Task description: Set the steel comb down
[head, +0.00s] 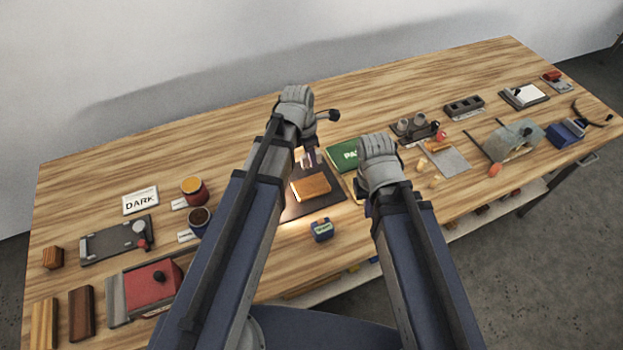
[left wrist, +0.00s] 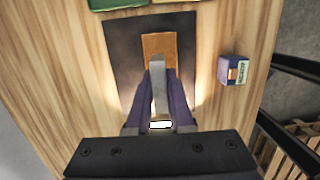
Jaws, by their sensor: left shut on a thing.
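My left gripper (head: 307,157) is above the dark mat (head: 296,208). In the left wrist view its two dark fingers (left wrist: 160,85) are shut on the steel comb (left wrist: 159,84), a narrow grey strip reaching toward an orange-brown block (left wrist: 160,47). The block (head: 311,187) lies on the mat (left wrist: 122,60) under a bright light. I cannot tell whether the comb touches the block or the mat. In the head view the comb is too small to make out. My right gripper (head: 361,188) is mostly hidden by its own wrist, right of the mat.
A small blue labelled box (head: 322,229) stands in front of the mat and shows in the left wrist view (left wrist: 234,70). A green pad (head: 347,154) lies behind. Red (head: 193,190) and blue (head: 200,220) pots stand left. The back of the wooden table is clear.

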